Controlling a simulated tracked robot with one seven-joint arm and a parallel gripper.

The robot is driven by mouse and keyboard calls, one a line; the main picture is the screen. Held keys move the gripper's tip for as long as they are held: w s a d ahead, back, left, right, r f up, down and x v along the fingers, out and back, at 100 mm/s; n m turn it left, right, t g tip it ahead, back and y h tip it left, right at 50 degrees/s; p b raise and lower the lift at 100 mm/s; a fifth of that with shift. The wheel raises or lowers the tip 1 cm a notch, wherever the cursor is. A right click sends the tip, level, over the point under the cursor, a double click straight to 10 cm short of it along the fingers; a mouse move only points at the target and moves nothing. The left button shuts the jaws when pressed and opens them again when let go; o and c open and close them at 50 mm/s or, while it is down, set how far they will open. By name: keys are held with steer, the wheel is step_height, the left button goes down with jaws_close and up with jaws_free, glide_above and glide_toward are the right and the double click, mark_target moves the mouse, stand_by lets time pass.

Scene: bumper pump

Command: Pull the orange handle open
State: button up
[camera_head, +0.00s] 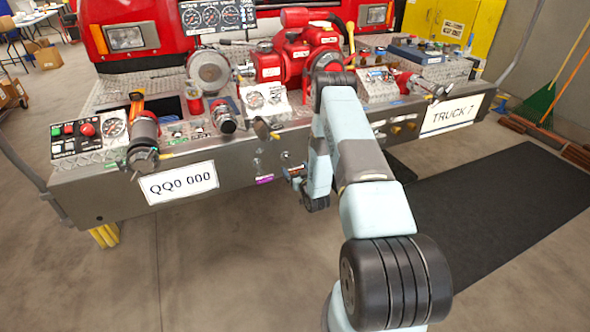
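An orange handle-like part (137,108) stands upright on the left of the bumper deck, behind a dark cylindrical outlet. It is small, and I cannot tell for sure that it is the task's handle. My gripper (294,173) is low at the bumper's front face, just left of my arm's wrist and to the right of a purple label. It is far to the right of the orange part. Its fingers are small and dark, so I cannot see whether they are open or touching anything.
The bumper (110,195) carries several gauges, knobs and capped outlets. A red pump (298,55) stands at its middle, with the red truck behind. Plates read QQ0 000 (180,184) and TRUCK 7 (452,116). The floor in front is clear; a black mat (490,210) lies at right.

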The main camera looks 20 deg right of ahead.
steer(key=shift+o, duration=0.2)
steer(key=shift+d, duration=0.1)
steer(key=s, duration=1.3)
steer(key=shift+s+d, duration=0.3)
steer(key=shift+s, duration=0.05)
